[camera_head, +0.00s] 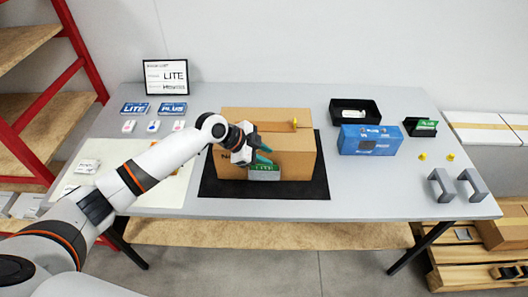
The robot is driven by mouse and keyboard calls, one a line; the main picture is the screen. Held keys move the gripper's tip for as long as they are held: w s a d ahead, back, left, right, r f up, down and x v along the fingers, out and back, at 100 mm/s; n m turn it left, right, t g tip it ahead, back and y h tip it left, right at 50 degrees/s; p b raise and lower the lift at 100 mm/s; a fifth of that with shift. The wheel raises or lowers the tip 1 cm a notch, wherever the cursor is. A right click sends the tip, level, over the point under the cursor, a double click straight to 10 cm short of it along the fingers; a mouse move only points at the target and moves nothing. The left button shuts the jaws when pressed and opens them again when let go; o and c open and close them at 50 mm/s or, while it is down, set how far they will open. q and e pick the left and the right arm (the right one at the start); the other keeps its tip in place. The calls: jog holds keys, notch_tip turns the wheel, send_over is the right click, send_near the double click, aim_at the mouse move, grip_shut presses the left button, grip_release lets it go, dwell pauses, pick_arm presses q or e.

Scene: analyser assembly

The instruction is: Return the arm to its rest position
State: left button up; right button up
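My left arm comes in from the lower left and reaches over the table. My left gripper (264,153) is over the front of the cardboard box (290,138). Its dark fingers with teal tips look apart, with nothing seen between them. A grey and green piece (264,173) shows just below the fingertips at the box's front; I cannot tell whether they touch. The gripper and wrist hide part of the box. My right arm and gripper are not in view.
The box stands on a black mat (215,184) on the grey table (360,202). A blue box (370,141), a black tray (355,107), a smaller black bin (420,127) and two grey brackets (441,185) are on the right. A framed sign (166,77) stands at the back left.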

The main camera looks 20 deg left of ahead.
pick_arm(q)
jog(key=shift+s+r, duration=0.1)
jog(key=shift+r, duration=0.25)
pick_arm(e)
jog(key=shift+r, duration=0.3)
pick_arm(q)
jog(key=shift+d, duration=0.1)
